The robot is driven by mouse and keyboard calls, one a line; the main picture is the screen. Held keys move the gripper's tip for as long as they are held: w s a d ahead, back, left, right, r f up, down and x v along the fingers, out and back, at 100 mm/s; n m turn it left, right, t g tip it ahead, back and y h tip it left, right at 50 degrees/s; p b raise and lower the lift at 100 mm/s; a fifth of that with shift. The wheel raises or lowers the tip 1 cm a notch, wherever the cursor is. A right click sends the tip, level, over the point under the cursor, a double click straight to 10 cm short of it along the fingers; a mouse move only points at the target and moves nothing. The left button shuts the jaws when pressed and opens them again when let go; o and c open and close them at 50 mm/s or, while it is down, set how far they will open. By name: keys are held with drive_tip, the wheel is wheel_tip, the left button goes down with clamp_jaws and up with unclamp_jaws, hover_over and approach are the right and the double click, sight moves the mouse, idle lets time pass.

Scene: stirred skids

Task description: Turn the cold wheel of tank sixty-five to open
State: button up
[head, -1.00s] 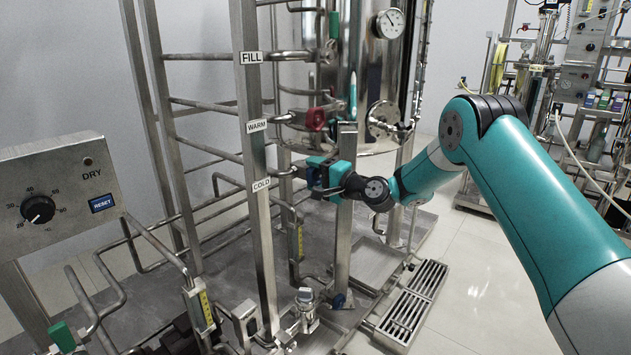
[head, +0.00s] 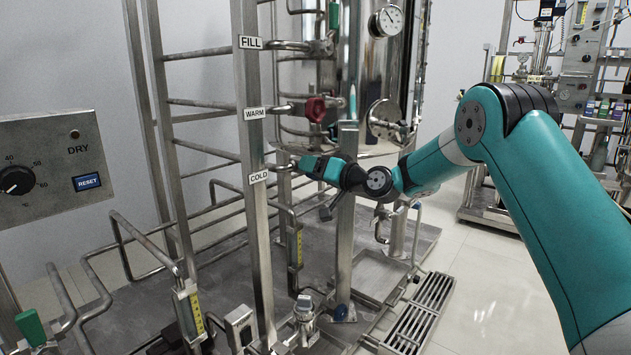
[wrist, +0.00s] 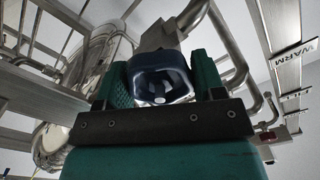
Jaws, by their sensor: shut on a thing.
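The cold wheel (wrist: 160,80) is a dark blue knob in the wrist view, on a grey metal valve body (wrist: 160,36). My gripper (wrist: 163,88) is shut on it, one teal finger on each side. In the head view my gripper (head: 312,165) is by the pipe to the right of the COLD label (head: 258,177); it hides the wheel there. The steel tank (head: 375,85) stands behind, with a round gauge. No number sixty-five is readable.
The red warm wheel (head: 315,109) is above my gripper, by the WARM label (head: 254,113). A green-handled FILL valve (head: 333,15) is higher up. A steel post (head: 347,225) stands close to my wrist. A floor grate (head: 418,315) lies at lower right.

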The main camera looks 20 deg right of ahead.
drive_tip(key=shift+f+n+b, duration=0.2)
drive_tip(key=shift+n+b, duration=1.45)
drive_tip(key=shift+n, duration=0.25)
drive_tip(key=shift+r, duration=0.1)
drive_tip(key=o, duration=0.9)
drive_tip(key=p+v, duration=0.2)
drive_tip(key=v, duration=1.5)
drive_tip(key=shift+s+d, duration=0.15)
drive_tip(key=shift+r, duration=0.1)
